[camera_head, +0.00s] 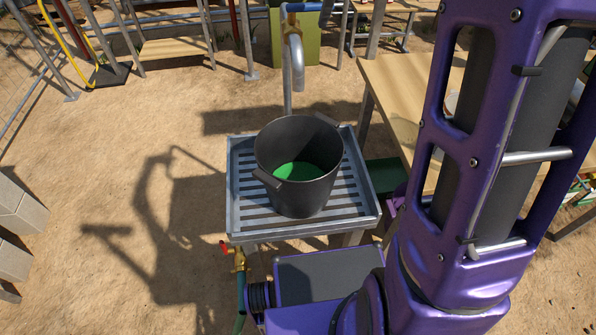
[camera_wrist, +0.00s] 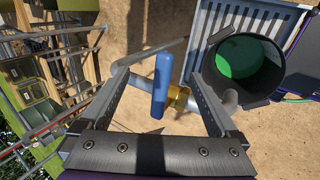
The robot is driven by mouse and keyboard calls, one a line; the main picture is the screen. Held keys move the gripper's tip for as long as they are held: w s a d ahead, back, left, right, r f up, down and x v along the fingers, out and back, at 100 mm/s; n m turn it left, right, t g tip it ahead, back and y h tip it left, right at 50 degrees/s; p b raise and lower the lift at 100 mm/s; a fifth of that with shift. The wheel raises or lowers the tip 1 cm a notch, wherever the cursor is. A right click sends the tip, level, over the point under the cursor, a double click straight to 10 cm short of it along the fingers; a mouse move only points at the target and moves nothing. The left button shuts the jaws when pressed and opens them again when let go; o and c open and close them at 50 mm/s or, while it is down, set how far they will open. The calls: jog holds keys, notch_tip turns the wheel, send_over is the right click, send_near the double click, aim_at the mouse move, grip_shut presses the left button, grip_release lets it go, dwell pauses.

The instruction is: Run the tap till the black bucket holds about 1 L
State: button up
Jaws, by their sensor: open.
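The black bucket (camera_head: 290,185) stands upright on a slatted metal stand (camera_head: 236,205). Its inside shows green (camera_head: 297,172) at the bottom; I cannot tell whether this is liquid or the floor of the bucket. The grey curved tap spout (camera_head: 297,62) hangs over the bucket's back. No stream of water is visible. The tap's blue lever (camera_head: 304,7) is at the top edge of the head view. In the wrist view, my gripper (camera_wrist: 157,80) is open, with the blue lever (camera_wrist: 162,85) and brass valve (camera_wrist: 179,98) between its fingers; contact is unclear. The bucket (camera_wrist: 262,84) is at right.
A lower valve with a red handle (camera_head: 226,247) sits at the stand's front left. A wooden table (camera_head: 398,85) stands right of the bucket, partly behind my arm. Grey blocks (camera_head: 15,225) lie at the left edge. The sandy ground left of the stand is open.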

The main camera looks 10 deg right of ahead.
jog(key=v, duration=0.7)
dwell(0.4)
